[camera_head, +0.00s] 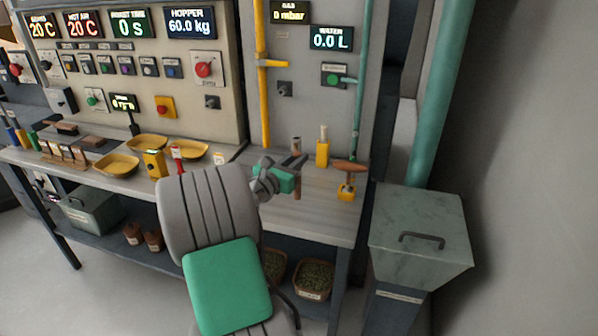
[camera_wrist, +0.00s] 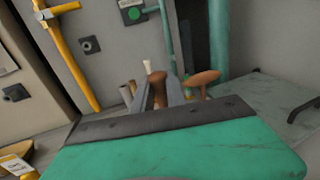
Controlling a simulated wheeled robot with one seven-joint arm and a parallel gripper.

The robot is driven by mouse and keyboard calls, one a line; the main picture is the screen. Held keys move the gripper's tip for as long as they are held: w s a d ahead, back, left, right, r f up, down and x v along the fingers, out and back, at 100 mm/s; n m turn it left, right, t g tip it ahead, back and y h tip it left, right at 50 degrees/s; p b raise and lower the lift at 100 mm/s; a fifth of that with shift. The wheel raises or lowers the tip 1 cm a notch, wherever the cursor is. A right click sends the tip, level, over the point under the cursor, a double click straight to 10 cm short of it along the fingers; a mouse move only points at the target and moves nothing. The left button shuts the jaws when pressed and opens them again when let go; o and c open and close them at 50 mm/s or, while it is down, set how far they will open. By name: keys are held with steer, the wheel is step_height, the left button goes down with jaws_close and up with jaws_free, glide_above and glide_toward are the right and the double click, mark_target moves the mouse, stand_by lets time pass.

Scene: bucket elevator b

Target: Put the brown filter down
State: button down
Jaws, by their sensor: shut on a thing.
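My gripper (camera_head: 296,166), with its green body, is over the right part of the grey workbench (camera_head: 318,212). Its fingers are shut on a slim brown piece, the brown filter (camera_head: 297,188), which hangs roughly upright below them. In the wrist view the rounded brown top of the filter (camera_wrist: 157,77) shows between the two grey fingers (camera_wrist: 159,95). The lower end is close to the bench top. I cannot tell whether it touches. The green body hides the bench below in the wrist view.
A brown-topped tool in a yellow holder (camera_head: 346,190) stands just right of my gripper. A yellow holder with a pale handle (camera_head: 322,152) and a grey-brown cylinder (camera_head: 296,144) stand behind. Yellow bowls (camera_head: 117,164) lie left. The front right bench top is clear. A grey lidded bin (camera_head: 420,228) stands right.

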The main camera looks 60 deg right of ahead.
mark_target(300, 171)
steer(key=shift+d+f, duration=0.75)
steer(key=shift+f, duration=1.7)
steer(key=shift+f, duration=0.1)
steer(key=c, duration=1.3)
jaws_free()
steer(key=shift+c, duration=0.2)
